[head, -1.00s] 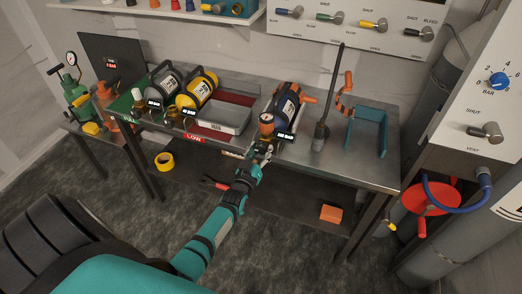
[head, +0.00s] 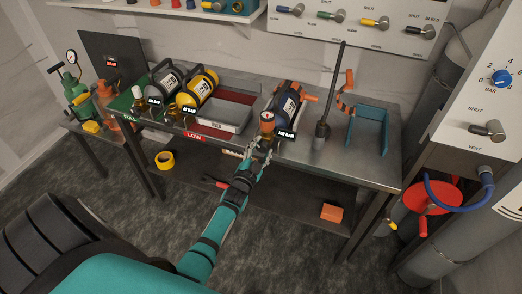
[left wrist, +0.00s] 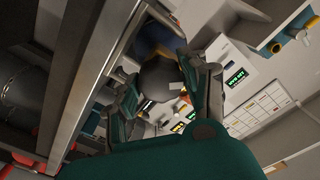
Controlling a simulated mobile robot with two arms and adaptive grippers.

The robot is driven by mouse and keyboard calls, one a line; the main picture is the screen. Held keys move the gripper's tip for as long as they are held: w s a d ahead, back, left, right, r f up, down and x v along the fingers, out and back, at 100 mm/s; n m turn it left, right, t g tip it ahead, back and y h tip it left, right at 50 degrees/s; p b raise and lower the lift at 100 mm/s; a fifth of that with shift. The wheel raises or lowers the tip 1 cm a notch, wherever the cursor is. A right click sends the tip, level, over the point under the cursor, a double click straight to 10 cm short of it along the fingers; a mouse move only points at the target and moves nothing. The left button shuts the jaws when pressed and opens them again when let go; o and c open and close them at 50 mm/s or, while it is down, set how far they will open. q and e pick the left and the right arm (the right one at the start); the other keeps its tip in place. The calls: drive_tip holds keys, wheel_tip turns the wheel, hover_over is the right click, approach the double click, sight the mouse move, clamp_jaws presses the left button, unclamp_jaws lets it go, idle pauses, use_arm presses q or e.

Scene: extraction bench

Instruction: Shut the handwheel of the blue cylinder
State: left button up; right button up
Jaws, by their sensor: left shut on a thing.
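My left gripper (head: 259,150) reaches up from the front to this valve end, at the bench's front edge. In the left wrist view its fingers (left wrist: 166,88) are closed around a dark round knob, the handwheel (left wrist: 160,78), with a bit of blue behind it. My right gripper is not in view.
A dark upright tool (head: 322,128) and a teal stand (head: 369,130) are on the right. The bench's front right is clear.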

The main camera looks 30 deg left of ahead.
use_arm(q)
drive_tip(key=m, duration=0.2)
drive_tip(key=m+b, duration=0.1)
drive_tip(key=shift+s+f+m, duration=0.1)
drive_tip(key=shift+f+m, duration=0.1)
drive_tip(key=shift+m, duration=0.2)
drive_tip(key=shift+r+m+b, duration=0.15)
drive_tip(key=shift+m+b, duration=0.8)
drive_tip(key=shift+m, duration=1.25)
drive_tip(key=o, duration=1.2)
drive_tip(key=shift+r, duration=0.1)
drive_tip(key=v, duration=1.2)
